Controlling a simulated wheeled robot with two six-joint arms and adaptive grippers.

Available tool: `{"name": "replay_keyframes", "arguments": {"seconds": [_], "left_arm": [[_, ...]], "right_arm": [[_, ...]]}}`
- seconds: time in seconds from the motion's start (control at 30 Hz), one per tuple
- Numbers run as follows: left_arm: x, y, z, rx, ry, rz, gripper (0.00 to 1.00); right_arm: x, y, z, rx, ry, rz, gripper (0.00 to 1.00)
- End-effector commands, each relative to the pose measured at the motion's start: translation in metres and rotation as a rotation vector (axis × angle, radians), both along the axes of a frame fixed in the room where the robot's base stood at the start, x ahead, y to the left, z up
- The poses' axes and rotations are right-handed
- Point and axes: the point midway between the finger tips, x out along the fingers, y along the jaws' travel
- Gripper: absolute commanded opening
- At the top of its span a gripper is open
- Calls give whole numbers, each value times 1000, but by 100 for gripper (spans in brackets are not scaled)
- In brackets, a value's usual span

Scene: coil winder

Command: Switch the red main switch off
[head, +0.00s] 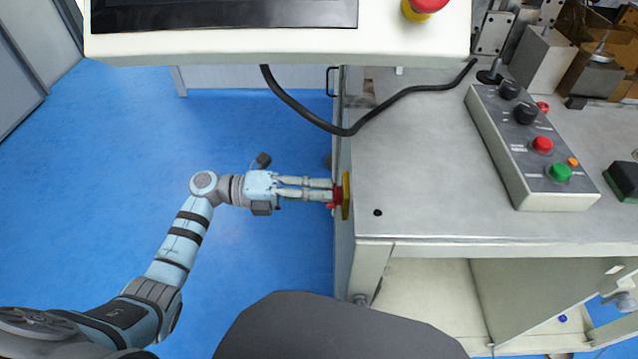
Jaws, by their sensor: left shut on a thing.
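The red main switch (338,195) sits on a yellow plate (346,195) on the left side wall of the machine cabinet. My left gripper (331,196) reaches it from the left and is shut on the red switch knob. The fingers cover part of the knob, so its exact turn position cannot be told. My right gripper is not in view.
A grey control box (530,150) with black knobs, a red button and a green button stands on the metal table top (420,190). A black cable (345,131) hangs from the white panel (400,35), which carries a red emergency button (425,6). Blue floor (110,160) is free at left.

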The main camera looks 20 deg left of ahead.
Motion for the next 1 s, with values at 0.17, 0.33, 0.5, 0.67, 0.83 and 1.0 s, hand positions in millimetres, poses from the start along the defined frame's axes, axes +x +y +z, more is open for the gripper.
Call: {"name": "replay_keyframes", "arguments": {"seconds": [0.17, 0.33, 0.5, 0.67, 0.83, 1.0], "left_arm": [[0, 0, 1, -28, 110, 0, 0], [0, 0, 0, -47, 182, 0, 0], [0, 0, -1, -56, 220, 0, 0], [0, 0, -1, -59, 232, 0, 0], [0, 0, -2, -59, 232, 0, 0], [0, 0, -2, -59, 231, 0, 17]], "right_arm": [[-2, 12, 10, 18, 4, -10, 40], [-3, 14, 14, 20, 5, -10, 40], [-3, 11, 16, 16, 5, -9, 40], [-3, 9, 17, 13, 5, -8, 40], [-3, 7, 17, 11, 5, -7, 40], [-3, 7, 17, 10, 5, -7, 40]]}}
